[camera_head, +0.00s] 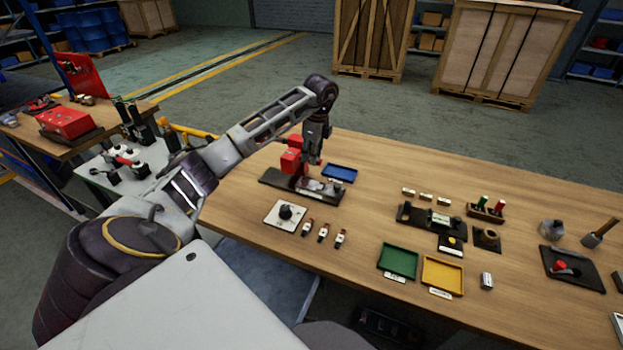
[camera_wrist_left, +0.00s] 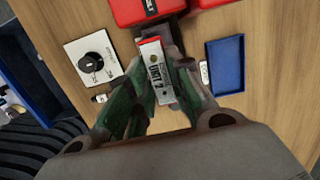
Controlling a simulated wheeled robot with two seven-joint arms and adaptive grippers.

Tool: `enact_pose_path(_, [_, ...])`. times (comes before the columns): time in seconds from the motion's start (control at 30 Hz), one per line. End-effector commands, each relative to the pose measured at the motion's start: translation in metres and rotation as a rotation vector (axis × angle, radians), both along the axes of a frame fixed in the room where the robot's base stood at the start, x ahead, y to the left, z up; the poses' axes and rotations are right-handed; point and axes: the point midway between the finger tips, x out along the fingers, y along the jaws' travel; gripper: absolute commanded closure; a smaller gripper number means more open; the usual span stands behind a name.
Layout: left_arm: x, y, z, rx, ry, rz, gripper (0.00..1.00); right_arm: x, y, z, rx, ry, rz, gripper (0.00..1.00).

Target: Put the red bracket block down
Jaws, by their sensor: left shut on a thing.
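My left gripper (camera_head: 312,158) points down over the black fixture base (camera_head: 276,181) on the wooden table. In the left wrist view its green-padded fingers (camera_wrist_left: 158,88) are shut on the red bracket block (camera_wrist_left: 157,66). My right gripper is not in view.
A blue tray (camera_head: 339,173) lies close behind the gripper. Green (camera_head: 398,261) and yellow (camera_head: 442,275) trays lie to the right. Bare table is around the blue tray.

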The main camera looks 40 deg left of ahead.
Motion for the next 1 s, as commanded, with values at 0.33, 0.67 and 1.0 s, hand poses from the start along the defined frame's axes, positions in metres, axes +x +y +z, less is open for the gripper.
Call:
enact_pose_path(0.33, [0.000,-0.001,-0.051,-0.002,0.002,0.000,1.00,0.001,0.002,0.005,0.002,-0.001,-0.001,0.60])
enact_pose_path(0.67, [0.000,0.000,-0.062,-0.001,0.000,0.000,1.00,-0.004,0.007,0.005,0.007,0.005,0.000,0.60])
enact_pose_path(1.0, [0.000,0.000,-0.073,-0.001,0.001,0.000,1.00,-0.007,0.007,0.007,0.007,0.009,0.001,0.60])
